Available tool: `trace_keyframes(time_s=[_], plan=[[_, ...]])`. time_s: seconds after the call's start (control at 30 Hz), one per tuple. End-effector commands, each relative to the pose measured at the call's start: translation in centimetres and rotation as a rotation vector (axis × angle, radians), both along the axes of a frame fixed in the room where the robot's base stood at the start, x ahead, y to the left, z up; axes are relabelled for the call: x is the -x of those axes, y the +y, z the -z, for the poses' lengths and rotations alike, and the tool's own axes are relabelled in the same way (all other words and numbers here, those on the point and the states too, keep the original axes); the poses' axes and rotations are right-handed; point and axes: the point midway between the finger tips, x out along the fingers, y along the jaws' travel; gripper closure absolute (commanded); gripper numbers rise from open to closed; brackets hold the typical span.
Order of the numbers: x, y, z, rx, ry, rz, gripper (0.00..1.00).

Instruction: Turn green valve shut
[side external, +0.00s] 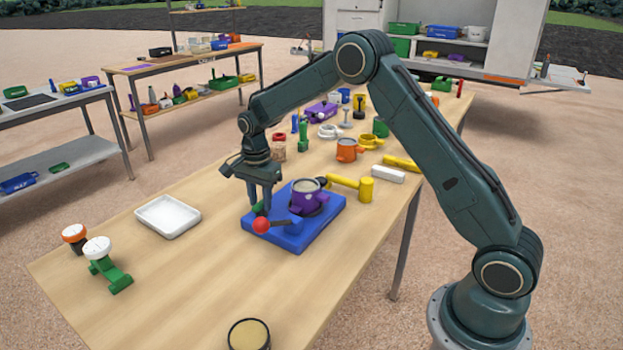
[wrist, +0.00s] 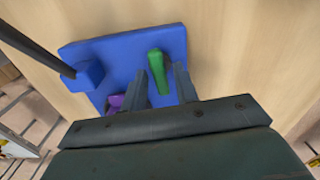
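The green valve handle (wrist: 158,70) shows in the wrist view as a short rounded bar on a blue base plate (wrist: 120,47). In the side view only a small part of the green handle (side external: 257,209) shows beside my fingers. My gripper (wrist: 161,78) points down with its two fingers apart, one on each side of the handle. Gaps show between the handle and the fingers, so it looks open and not clamped. My gripper (side external: 262,208) is over the left part of the blue base plate (side external: 290,242) in the side view. The lower end of the handle is partly hidden.
A red ball (side external: 261,225) on a dark lever and a purple cup-like part (side external: 306,198) sit on the same plate, close to my gripper. A yellow mallet (side external: 365,190) lies behind. A white tray (side external: 168,216) stands left.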

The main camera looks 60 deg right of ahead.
Motion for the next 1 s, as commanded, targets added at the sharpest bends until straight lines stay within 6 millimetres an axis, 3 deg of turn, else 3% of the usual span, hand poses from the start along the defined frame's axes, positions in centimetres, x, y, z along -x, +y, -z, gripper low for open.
trace_keyframes(time_s=[0.27,1.0], plan=[[0.0,0.0,-0.7,0.0,0.0,-0.002,0.7],[0.0,0.0,-6.0,0.0,0.001,-0.003,0.7]])
